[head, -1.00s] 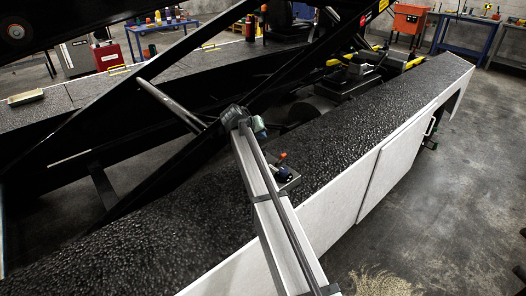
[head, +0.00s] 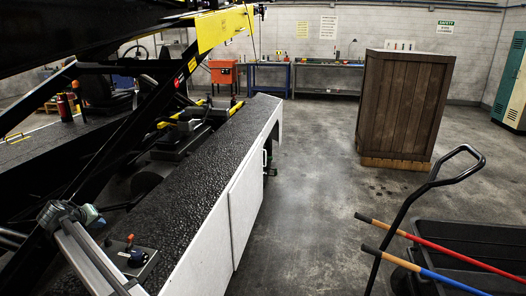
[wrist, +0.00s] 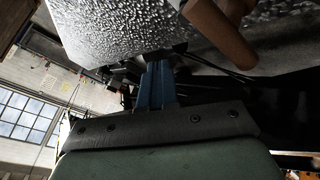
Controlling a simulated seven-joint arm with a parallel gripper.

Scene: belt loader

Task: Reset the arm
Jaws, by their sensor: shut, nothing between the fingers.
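In the head view the end of my arm, with a grey-green part (head: 92,214), is at the lower left above the loader's black textured deck (head: 190,170). A small control box (head: 143,262) with a red knob and a dark blue knob sits on the deck beside my arm.
Black loader beams stand at the left. A wooden crate (head: 405,105) stands at the back right. A black cart (head: 470,245), its handle and red and blue poles fill the front right. Open floor (head: 300,190) lies between. Brown rounded pieces (wrist: 220,30) show close in the wrist view.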

